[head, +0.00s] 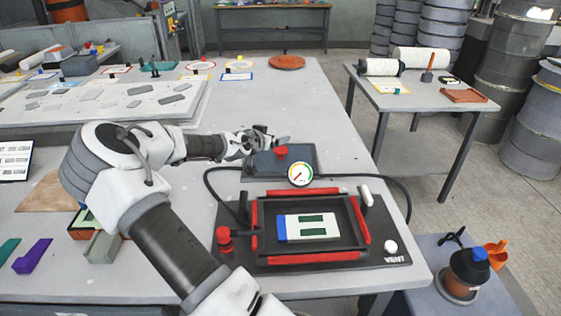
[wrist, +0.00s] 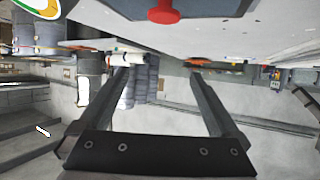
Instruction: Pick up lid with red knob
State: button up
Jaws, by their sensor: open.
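The lid (head: 304,159) is a dark flat rectangular plate lying on the grey table, just behind the framed mould. My gripper (head: 283,141) reaches in from the left, low over the lid's back edge and close to the knob. In the wrist view the red knob (wrist: 163,11) is at the top edge, outside the space between my two fingers (wrist: 160,80). The fingers are spread apart with nothing between them. Any gap between gripper and lid is hard to judge in the head view.
A black base with a red-clamped frame (head: 308,260) holds a white block in front of the lid. A pressure gauge (head: 301,174) stands at the lid's front edge. A black hose (head: 408,200) loops around on the right. The table behind the lid is clear up to a round brown disc (head: 287,62).

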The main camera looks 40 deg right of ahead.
aim_at(278, 153)
jog(key=f, duration=0.5)
jog(key=f+b, duration=0.1)
jog(key=f, duration=0.2)
jog(key=shift+w+d+f, duration=0.1)
jog(key=shift+d+f, duration=0.05)
jog(key=shift+d, duration=0.15)
jog(key=shift+x, duration=3.5)
jog(key=shift+w, duration=0.1)
grip_shut()
